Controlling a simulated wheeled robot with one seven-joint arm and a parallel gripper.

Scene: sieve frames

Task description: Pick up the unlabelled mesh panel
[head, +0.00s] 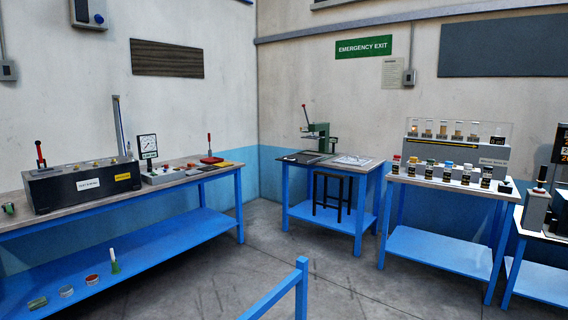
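I cannot make out for sure which thing is the unlabelled mesh panel. On the corner table (340,171), a dark flat piece (302,157) lies at the left and a light flat piece (351,160) lies at the right. Both are too small for me to tell mesh or labels. A green press-like device (319,135) stands behind them. My gripper is not in view.
A black stool (332,189) stands against the corner table's front. A long blue bench with instruments (90,182) runs along the left. A table with several capped jars (441,171) stands at right. A blue rail (284,289) is in the near foreground. Open concrete floor lies between.

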